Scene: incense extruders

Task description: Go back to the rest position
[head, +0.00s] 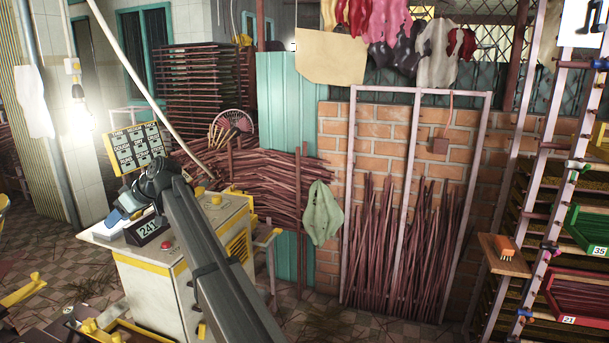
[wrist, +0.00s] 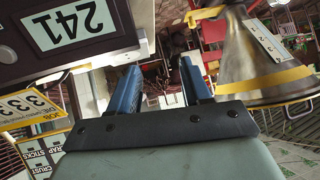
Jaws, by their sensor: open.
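My gripper shows in the wrist view (wrist: 160,80) as two blue-grey fingers standing apart with nothing between them. In the head view my arm reaches up from the bottom to the white and yellow cabinet (head: 185,277), and the wrist end is above the cabinet's top. The fingers are small and partly hidden there. A dark counter box reading 241 (head: 147,229) stands on the cabinet close to my gripper. The same box fills the upper left of the wrist view (wrist: 75,25).
A label board (head: 137,148) stands behind my wrist. A metal cone with yellow bands (wrist: 262,65) is close on the right in the wrist view. Incense stick bundles (head: 400,250) lean on the brick wall. Racks with a green tray (head: 590,228) stand at right. A bulb (head: 80,115) hangs left.

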